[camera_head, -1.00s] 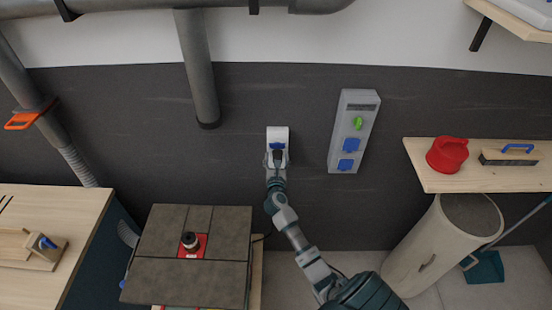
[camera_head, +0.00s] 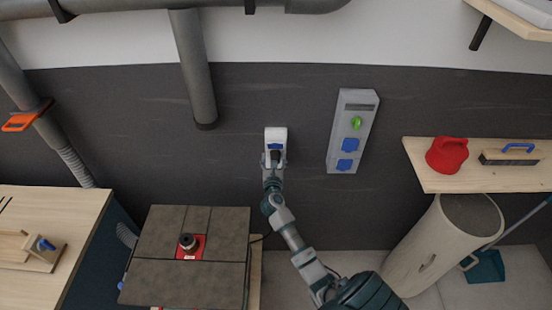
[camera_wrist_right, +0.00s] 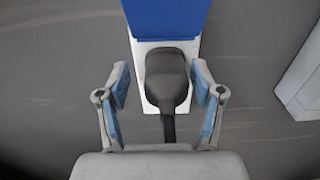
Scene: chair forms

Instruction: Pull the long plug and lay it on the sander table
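The long plug, a dark grey body with a cord hanging down, sits in a white wall socket with a raised blue lid. It shows in the right wrist view (camera_wrist_right: 166,78) and small in the head view (camera_head: 275,155). My right gripper (camera_wrist_right: 162,95) is open, with one blue-padded finger on each side of the plug and a visible gap on both sides. It also shows at the socket in the head view (camera_head: 274,160). The sander table (camera_head: 160,230) is a dark grey slab at lower left with a red plate and a spindle. My left gripper is out of view.
A grey outlet panel (camera_head: 353,130) with blue lids and a green plug is right of the socket. A grey pipe (camera_head: 194,70) hangs left. A wooden workbench (camera_head: 85,215) stands far left, a shelf (camera_head: 450,184) with a red object (camera_head: 447,155) at right.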

